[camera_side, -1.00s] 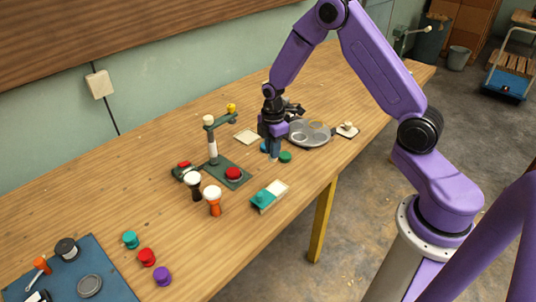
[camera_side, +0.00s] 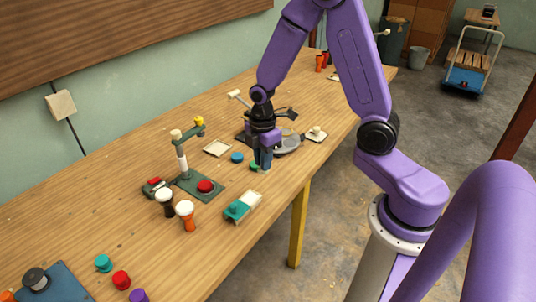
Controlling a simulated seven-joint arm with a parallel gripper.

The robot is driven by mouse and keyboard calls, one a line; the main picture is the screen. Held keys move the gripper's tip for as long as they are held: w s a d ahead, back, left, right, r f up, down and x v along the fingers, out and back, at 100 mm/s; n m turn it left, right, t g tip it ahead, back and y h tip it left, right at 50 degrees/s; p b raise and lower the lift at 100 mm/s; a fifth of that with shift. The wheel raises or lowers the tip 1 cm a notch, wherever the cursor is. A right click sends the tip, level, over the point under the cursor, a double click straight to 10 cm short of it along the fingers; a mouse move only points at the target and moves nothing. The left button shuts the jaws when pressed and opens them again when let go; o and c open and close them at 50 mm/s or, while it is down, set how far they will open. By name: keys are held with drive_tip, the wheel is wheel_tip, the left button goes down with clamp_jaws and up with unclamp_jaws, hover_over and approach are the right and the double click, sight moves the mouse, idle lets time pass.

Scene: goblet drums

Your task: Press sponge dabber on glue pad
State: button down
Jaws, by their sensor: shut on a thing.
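My gripper (camera_side: 264,163) points down, low over the middle of the table, close against a green disc (camera_side: 253,166). It is shut on a small grey-blue thing between its fingers, too small and covered to identify. I cannot tell whether that is the sponge dabber or whether it touches the table. A small pale knobbed piece (camera_side: 316,131) stands on a square base at the right. I cannot tell for certain which of these is the glue pad.
A blue disc (camera_side: 237,157) lies left of the gripper. A grey round tray (camera_side: 288,146) is behind it. The front table edge is clear.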

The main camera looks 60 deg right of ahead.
drive_tip(key=shift+w+a+f, duration=0.5)
drive_tip(key=shift+f, duration=0.9)
drive_tip(key=shift+w+a+f, duration=0.45)
drive_tip(key=shift+f, duration=1)
drive_tip(key=shift+w+a+f, duration=0.5)
drive_tip(key=shift+f, duration=0.9)
drive_tip(key=shift+f, duration=0.6)
wheel_tip(320, 180, up, 7)
drive_tip(key=shift+r, duration=0.1)
idle(0.5)
drive_tip(key=s+r+m, duration=0.1)
drive_tip(key=m, duration=0.4)
drive_tip(key=s+r+m, duration=0.1)
drive_tip(key=r+m, duration=0.1)
drive_tip(key=m, duration=0.3)
drive_tip(key=s+d+r+m, duration=0.1)
drive_tip(key=m, duration=0.4)
drive_tip(key=shift+s+r, duration=0.25)
drive_tip(key=shift+r, duration=0.05)
